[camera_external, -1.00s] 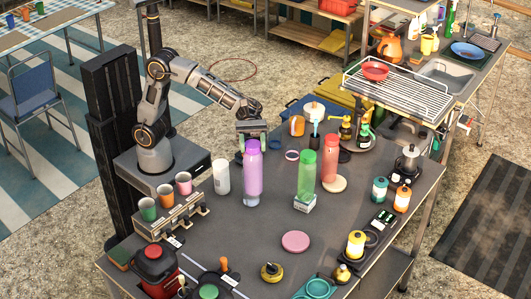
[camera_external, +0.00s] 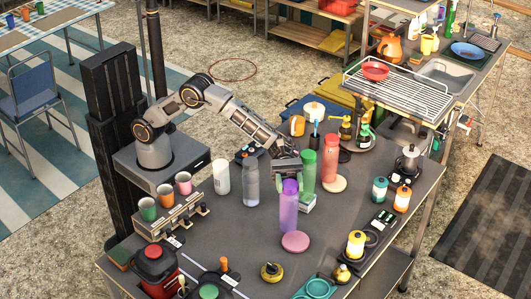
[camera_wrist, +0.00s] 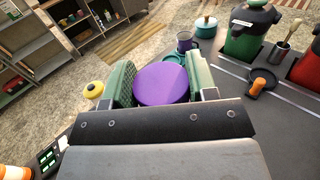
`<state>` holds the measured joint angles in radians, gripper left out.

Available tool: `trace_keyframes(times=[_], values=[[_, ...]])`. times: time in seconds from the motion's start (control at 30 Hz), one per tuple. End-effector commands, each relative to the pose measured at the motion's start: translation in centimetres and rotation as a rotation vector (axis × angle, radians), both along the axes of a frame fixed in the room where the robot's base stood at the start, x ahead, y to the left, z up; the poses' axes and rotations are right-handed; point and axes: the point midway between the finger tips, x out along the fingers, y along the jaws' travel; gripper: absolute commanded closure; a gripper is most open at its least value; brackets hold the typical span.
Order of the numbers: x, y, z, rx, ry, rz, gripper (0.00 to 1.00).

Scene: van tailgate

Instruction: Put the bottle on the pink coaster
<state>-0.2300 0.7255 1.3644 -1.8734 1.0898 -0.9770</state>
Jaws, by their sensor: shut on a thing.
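My gripper (camera_external: 286,167) is shut on the top of the purple bottle (camera_external: 289,210) and holds it upright. In the wrist view the purple bottle's round top (camera_wrist: 161,84) sits between the green finger pads. The pink coaster (camera_external: 297,243) lies flat on the table with nothing seen standing on it. The bottle's lower end appears just behind the coaster's far edge in the external view; I cannot tell its height above the table. The coaster is not visible in the wrist view.
A green bottle (camera_external: 309,165) and a red bottle (camera_external: 330,158) stand close behind on the right. Table left of the coaster is clear.

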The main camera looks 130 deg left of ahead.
Motion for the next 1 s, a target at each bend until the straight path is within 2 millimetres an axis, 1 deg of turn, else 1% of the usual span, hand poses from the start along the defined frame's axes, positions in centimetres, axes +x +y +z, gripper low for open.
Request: trace_keyframes(times=[0.1, 0.3, 0.6, 0.73, 0.77, 1.0], values=[[0.5, 0.0, -0.7, -0.001, 0.001, 0.000, 0.84], [0.5, 0.0, -3.2, -0.001, 0.003, -0.001, 0.84], [0.4, 0.0, -3.6, 0.000, -0.001, 0.000, 0.84], [0.4, 0.0, -4.0, -0.001, -0.001, 0.000, 0.84], [0.4, 0.0, -4.0, 0.000, 0.000, 0.000, 0.47], [0.4, 0.0, -3.9, 0.000, 0.000, 0.000, 0.24]])
